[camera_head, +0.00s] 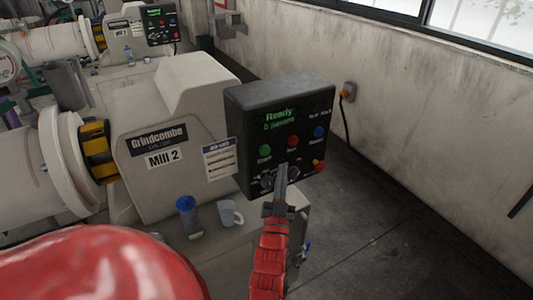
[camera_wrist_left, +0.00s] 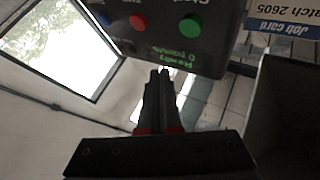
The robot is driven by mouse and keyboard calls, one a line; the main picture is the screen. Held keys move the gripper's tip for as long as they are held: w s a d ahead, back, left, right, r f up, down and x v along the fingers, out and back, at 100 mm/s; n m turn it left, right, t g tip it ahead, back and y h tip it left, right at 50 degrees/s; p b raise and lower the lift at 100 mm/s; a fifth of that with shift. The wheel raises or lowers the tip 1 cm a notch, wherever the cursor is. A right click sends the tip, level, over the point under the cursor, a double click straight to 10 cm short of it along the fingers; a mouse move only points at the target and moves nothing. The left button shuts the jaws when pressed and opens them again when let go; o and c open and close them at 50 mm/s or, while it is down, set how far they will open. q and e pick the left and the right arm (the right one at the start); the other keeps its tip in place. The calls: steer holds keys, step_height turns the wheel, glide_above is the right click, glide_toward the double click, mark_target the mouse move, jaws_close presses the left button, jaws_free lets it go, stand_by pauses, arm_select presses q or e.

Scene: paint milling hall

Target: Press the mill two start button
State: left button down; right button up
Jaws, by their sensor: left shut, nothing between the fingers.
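The mill two control panel (camera_head: 250,110) is a dark box whose display reads "Ready". Its green start button (camera_head: 264,151) is at the left of the button row, and it shows upside down in the left wrist view (camera_wrist_left: 190,26). My left gripper (camera_head: 281,170) is shut and empty. In the head view its tips overlap the lower panel, below and right of the green button and below the red button (camera_head: 292,141). The tips also show in the left wrist view (camera_wrist_left: 163,71), pointing toward the panel's display side. I cannot tell whether they touch the panel. My right gripper is out of view.
A blue button (camera_head: 319,132) and a red knob (camera_head: 319,166) sit at the panel's right. Another mill's panel (camera_head: 160,24) stands behind. Floor is clear at right.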

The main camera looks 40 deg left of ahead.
mark_target(265, 150)
arm_select(q)
steer(key=a, duration=0.1)
steer(key=w+a+b, duration=0.1)
steer(key=a, duration=0.1)
steer(key=w+a+b, duration=0.1)
steer(key=a, duration=0.1)
steer(key=shift+w+a+f, duration=0.1)
steer(key=shift+w+a, duration=0.05)
steer(key=shift+a, duration=0.1)
stand_by(1.8)
steer(key=shift+w+a+b, duration=0.15)
steer(key=shift+a+b, duration=0.25)
steer(key=shift+b, duration=0.2)
